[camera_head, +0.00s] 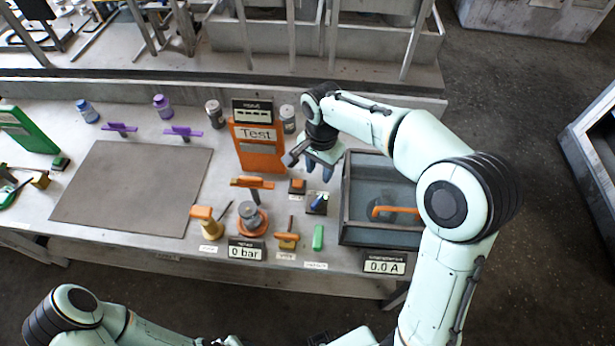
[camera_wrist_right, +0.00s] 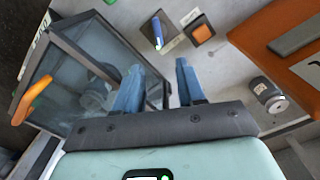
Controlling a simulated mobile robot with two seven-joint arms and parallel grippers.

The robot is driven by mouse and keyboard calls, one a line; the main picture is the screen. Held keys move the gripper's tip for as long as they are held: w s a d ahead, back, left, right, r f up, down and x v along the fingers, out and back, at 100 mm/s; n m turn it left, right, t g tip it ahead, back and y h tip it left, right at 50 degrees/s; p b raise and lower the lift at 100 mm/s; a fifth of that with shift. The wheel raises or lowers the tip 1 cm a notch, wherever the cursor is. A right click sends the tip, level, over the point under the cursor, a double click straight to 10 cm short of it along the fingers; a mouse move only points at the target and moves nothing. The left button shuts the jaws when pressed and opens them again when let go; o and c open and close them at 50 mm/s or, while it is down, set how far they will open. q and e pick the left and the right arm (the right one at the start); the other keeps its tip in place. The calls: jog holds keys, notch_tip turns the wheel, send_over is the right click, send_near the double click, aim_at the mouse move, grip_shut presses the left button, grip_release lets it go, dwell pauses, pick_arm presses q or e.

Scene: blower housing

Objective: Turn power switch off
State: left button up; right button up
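A small dark switch box with a blue lever (camera_head: 317,203) stands on the table left of the grey-framed tank; it also shows at the top of the right wrist view (camera_wrist_right: 157,30). Beside it is a dark block with an orange top (camera_head: 297,186), also in the wrist view (camera_wrist_right: 202,33). I cannot tell for sure which is the power switch. My right gripper (camera_head: 320,170) is above and behind both, fingers pointing down, blue fingers apart (camera_wrist_right: 158,85), with nothing between them. My left arm shows at the bottom left, its fingers out of frame.
The grey-framed tank (camera_head: 345,205) with an orange handle (camera_head: 395,210) stands right of the switches. An orange Test panel (camera_head: 258,150) stands to the left. A display (camera_head: 384,267) reads 0.0 A. Valves and a green block (camera_head: 318,237) line the front. A bare mat (camera_head: 130,190) lies left.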

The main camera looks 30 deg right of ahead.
aim_at(318, 199)
jog(key=f+b, duration=0.1)
jog(key=f, duration=1.2)
jog(key=shift+s+f, duration=0.1)
jog(key=shift+s, duration=0.1)
grip_shut()
